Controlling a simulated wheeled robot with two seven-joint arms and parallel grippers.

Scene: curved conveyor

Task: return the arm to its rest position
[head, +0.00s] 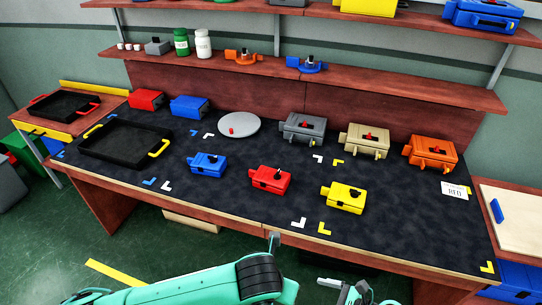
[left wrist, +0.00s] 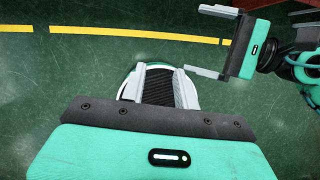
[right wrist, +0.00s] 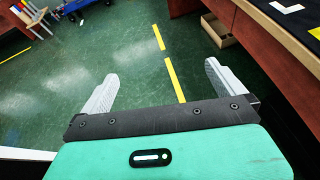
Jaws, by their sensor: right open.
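My left arm comes in along the bottom of the head view, its gripper mostly out of sight behind the arm. In the left wrist view my left gripper (left wrist: 160,88) has its fingers apart, with no task object between them; a dark ribbed surface shows behind the gap. My right gripper (head: 346,292) is low in the head view, in front of the table's front edge. In the right wrist view its fingers (right wrist: 162,88) are wide apart and empty over the green floor. It also shows at the upper right of the left wrist view (left wrist: 212,42).
The dark-topped table (head: 240,215) holds blue (head: 208,164), red (head: 270,179) and yellow (head: 344,197) boxes, a black tray (head: 125,150) and a round plate (head: 240,124). Shelves (head: 330,72) stand behind. An open box (right wrist: 217,32) is on the floor. Floor below the grippers looks clear.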

